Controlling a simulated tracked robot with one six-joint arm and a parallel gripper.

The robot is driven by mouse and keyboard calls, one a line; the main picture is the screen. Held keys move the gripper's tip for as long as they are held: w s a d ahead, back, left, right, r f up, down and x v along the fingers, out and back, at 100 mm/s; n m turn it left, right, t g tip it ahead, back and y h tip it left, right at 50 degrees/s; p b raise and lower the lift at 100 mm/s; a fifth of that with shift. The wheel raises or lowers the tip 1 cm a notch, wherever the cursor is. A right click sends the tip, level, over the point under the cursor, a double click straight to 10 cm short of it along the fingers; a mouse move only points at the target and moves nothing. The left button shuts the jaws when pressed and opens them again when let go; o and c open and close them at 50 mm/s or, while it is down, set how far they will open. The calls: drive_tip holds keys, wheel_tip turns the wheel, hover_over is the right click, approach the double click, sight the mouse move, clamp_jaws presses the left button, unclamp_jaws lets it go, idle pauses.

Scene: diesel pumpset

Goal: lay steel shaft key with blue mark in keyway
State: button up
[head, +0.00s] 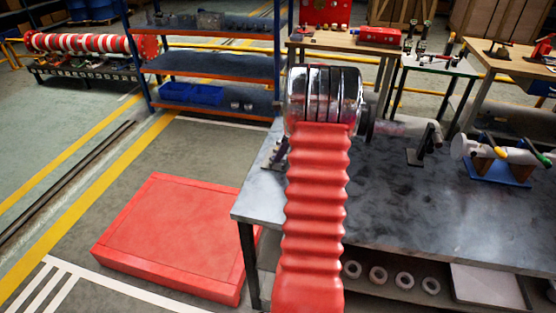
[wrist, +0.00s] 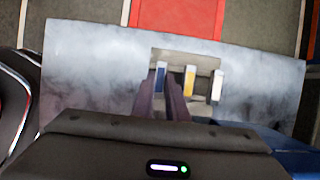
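In the wrist view a grey holder (wrist: 205,59) on the bench carries upright-looking strips side by side. The key with the blue mark (wrist: 160,72) is the left one, with a yellow-marked key (wrist: 190,82) and a white-marked key (wrist: 217,86) to its right. My gripper (wrist: 162,84) has its two dark fingers on either side of the blue-marked key's near end. I cannot tell whether they touch it. In the head view a pale shaft (head: 505,153) lies on a blue stand (head: 497,172) at the bench's right. Its keyway is too small to make out.
The steel bench top (head: 400,205) is mostly clear between my arm and the shaft. A dark bracket (head: 424,148) stands left of the shaft. A red platform (head: 175,233) lies on the floor to the left. A blue shelf rack (head: 215,65) stands behind.

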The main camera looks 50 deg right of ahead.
clamp_jaws()
wheel_tip(320, 180, up, 10)
idle(0.7)
idle(0.4)
